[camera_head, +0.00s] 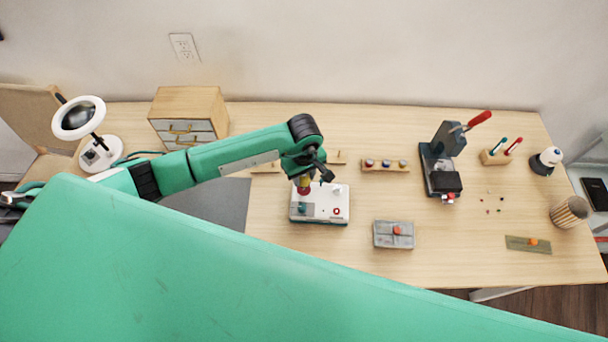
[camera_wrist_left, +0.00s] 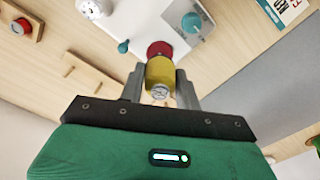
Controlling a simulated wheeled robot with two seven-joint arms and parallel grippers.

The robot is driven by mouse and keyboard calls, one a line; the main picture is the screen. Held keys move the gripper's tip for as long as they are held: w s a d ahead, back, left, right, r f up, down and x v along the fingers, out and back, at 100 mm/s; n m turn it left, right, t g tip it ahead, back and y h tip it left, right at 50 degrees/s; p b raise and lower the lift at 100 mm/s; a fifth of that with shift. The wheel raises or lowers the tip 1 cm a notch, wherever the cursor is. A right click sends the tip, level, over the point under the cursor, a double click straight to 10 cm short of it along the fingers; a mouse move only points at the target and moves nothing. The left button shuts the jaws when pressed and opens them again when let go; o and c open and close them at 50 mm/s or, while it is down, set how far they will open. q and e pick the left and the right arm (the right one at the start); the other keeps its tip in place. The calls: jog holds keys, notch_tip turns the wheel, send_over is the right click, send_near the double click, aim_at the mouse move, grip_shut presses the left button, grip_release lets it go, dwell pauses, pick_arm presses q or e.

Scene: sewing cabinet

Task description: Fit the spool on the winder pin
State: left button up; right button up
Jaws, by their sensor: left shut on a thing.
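The white winder box (camera_head: 322,213) stands near the middle of the table, with a red ring and a teal knob on it. My left gripper (camera_head: 306,182) is over the box's left rear part, shut on a yellow spool (camera_wrist_left: 160,72). The gripper's fingers lie on both sides of the spool in the left wrist view (camera_wrist_left: 160,88). A red round part (camera_wrist_left: 159,48) shows directly beyond the yellow spool, at the winder. I cannot tell whether it touches the spool, and the winder pin is not clearly visible. My right gripper is out of view.
A rack with several spools (camera_head: 385,165) stands right of the winder. A grey box with an orange knob (camera_head: 393,235) is at front right. A dark press with a red lever (camera_head: 440,165) stands farther right. A drawer cabinet (camera_head: 188,112) is behind my left arm.

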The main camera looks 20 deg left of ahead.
pick_arm(q)
jog(key=shift+f, duration=0.15)
dwell(0.5)
jog(key=shift+f+b, duration=0.15)
jog(key=shift+b, duration=0.4)
dwell(0.5)
jog(key=shift+f+b, duration=0.25)
jog(key=shift+b, duration=0.35)
dwell(0.4)
jog(key=shift+f+b, duration=0.15)
jog(key=shift+b, duration=0.35)
dwell(0.8)
jog(key=shift+f+b, duration=0.4)
jog(key=shift+b, duration=0.1)
dwell(0.5)
jog(key=shift+f+b, duration=0.55)
jog(key=shift+b, duration=0.15)
dwell(0.8)
jog(key=shift+f+b, duration=0.5)
jog(key=shift+b, duration=0.2)
dwell(0.8)
